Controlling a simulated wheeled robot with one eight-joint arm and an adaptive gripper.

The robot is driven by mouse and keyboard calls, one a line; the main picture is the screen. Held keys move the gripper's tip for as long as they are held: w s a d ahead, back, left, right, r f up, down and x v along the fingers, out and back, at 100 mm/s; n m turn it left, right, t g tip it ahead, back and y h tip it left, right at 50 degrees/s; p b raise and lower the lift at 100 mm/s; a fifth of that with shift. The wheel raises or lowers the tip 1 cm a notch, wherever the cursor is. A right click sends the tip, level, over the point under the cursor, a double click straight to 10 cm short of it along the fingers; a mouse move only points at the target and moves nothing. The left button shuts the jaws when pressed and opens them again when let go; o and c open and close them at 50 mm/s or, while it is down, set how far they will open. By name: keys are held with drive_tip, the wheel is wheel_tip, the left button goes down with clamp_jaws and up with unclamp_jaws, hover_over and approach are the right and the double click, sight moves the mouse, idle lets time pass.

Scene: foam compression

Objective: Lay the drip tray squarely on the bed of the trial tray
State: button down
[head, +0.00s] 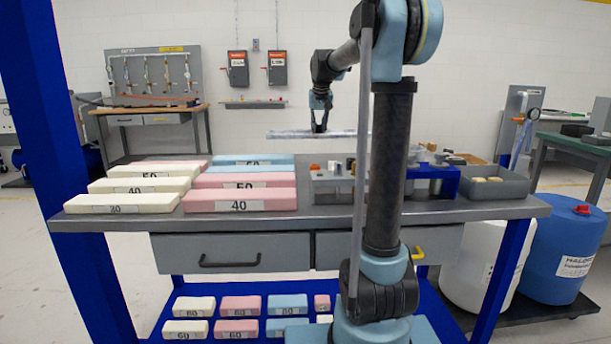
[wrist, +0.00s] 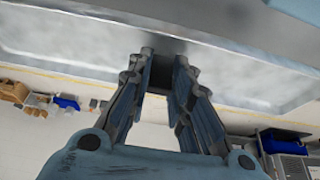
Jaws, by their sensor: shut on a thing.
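The drip tray (head: 290,134) is a thin, wide grey tray, seen nearly edge-on and roughly level in the head view. It is in the air above the back of the workbench. My gripper (head: 320,122) is shut on it from above, near its middle. In the wrist view the pale grey tray (wrist: 70,40) fills the top, and my gripper (wrist: 170,65) has its fingertips at its near wall. My arm column covers the tray's right end in the head view. I cannot tell which thing is the trial tray.
Numbered foam blocks in white, pink (head: 238,200) and blue cover the left of the workbench (head: 300,220). A grey fixture (head: 332,186) stands mid-bench. A blue stand (head: 446,181) and a grey bin (head: 484,187) with foam pieces stand to the right.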

drive_tip(key=shift+a+f, duration=0.1)
drive_tip(key=shift+f, duration=4.85)
drive_tip(key=c, duration=1.4)
unclamp_jaws()
drive_tip(key=shift+c, duration=0.2)
drive_tip(key=shift+r, duration=0.1)
